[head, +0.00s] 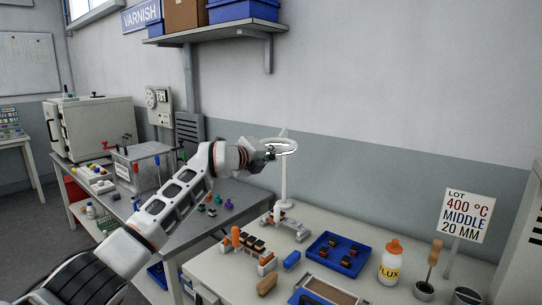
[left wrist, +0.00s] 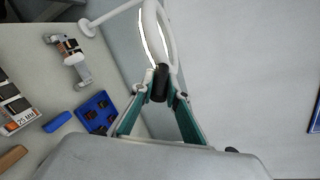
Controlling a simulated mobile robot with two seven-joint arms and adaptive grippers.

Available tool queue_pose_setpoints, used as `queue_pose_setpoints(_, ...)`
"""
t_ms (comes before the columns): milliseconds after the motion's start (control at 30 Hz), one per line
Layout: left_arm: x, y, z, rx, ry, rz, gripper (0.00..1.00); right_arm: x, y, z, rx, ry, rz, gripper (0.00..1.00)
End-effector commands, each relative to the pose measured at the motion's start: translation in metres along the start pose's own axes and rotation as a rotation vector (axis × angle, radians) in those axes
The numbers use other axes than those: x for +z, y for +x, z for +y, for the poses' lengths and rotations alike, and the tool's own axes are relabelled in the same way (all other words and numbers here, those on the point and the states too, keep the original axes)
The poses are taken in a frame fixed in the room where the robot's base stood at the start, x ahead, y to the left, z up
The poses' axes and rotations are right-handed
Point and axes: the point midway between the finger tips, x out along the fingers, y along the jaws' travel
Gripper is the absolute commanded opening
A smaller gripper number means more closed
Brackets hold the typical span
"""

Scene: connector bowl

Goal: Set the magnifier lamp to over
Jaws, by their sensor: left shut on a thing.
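The magnifier lamp has a white ring head (head: 281,147) on a thin white post above the back of the white bench. In the left wrist view its lit ring (left wrist: 143,38) rises from a short black handle (left wrist: 160,84). My left gripper (head: 268,154) is at the left side of the ring. In the left wrist view its teal fingers are shut on the black handle, one on each side. The ring looks roughly level in the head view, over the small clamp fixture (head: 283,219). My right gripper is not in view.
The bench holds an orange-and-white rack (head: 246,247), a blue tray (head: 337,253) with dark parts, a flux bottle (head: 390,265) and a sign (head: 466,218) reading 400 °C, MIDDLE, 20 MM. A shelf bracket (head: 268,54) hangs on the wall above. The air right of the lamp is clear.

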Motion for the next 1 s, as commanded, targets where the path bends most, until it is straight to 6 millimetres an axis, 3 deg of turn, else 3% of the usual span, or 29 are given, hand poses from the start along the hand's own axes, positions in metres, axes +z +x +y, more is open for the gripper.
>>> queue_pose_setpoints(33, -0.008, 0.002, -0.004, -0.004, -0.001, 0.011, 0.00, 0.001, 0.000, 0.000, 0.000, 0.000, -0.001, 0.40)
queue_pose_setpoints(67, -0.008, 0.002, -0.004, -0.005, -0.002, 0.012, 0.20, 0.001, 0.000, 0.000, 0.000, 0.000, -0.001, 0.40)
queue_pose_setpoints(100, -0.008, 0.002, -0.004, -0.005, -0.002, 0.012, 0.30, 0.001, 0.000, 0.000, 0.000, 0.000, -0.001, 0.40)
queue_pose_setpoints(133, -0.007, 0.001, -0.004, -0.005, -0.002, 0.011, 0.32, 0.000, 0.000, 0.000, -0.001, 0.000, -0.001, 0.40)
queue_pose_setpoints(567, -0.002, -0.003, -0.002, -0.003, 0.000, 0.004, 0.32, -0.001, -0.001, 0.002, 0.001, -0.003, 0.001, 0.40)
queue_pose_setpoints(1000, -0.002, -0.051, -0.002, -0.006, 0.001, 0.004, 0.32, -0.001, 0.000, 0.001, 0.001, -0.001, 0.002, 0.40)
